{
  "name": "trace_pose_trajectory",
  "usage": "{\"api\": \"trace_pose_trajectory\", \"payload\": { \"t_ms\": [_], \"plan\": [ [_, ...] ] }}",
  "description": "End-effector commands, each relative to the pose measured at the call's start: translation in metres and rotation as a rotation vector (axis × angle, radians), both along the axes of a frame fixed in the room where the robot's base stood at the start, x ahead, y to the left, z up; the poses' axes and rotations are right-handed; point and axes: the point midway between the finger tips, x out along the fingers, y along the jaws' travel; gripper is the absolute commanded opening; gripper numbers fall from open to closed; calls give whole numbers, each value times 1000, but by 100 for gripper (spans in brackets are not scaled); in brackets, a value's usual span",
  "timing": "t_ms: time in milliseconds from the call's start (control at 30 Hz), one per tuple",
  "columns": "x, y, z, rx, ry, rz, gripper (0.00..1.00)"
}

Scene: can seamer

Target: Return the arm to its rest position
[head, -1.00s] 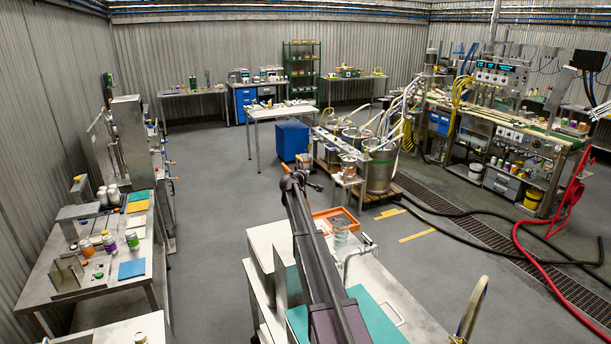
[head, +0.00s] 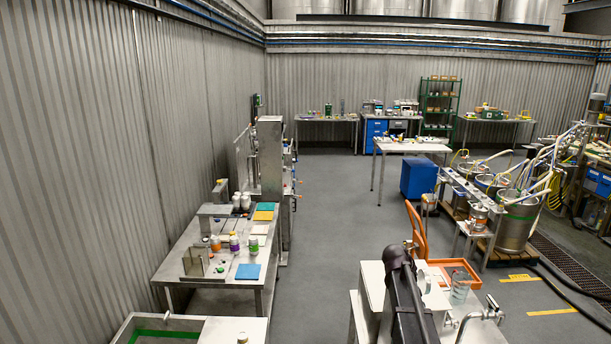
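A dark part of my own arm (head: 405,303) rises from the bottom edge in the head view, in front of a white-topped cart. Its far end stops near the cart's back edge. My gripper's fingers cannot be made out, and nothing held by my arm is visible.
A steel bench (head: 208,266) with jars and coloured pads stands at the left. A white cart top (head: 372,282) is close by my arm, with an orange tray (head: 467,265) and a clear container (head: 460,289). A blue cabinet (head: 418,178) stands farther back. Grey floor (head: 330,215) lies clear between.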

Motion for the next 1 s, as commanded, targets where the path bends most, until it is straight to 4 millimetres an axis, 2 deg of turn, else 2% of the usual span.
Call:
{"api": "trace_pose_trajectory", "payload": {
  "t_ms": [33, 100, 300, 500, 767, 1000],
  "plan": [
    [-31, 18, -7, 53, 24, -13, 0],
    [-61, 39, -17, 128, 60, -34, 0],
    [-147, 98, -39, 332, 179, -73, 0],
    [-216, 145, -50, 488, 290, -91, 0],
    [-285, 187, -55, 628, 409, -95, 0],
    [-285, 189, -85, 634, 421, -99, 0]
  ]
}}
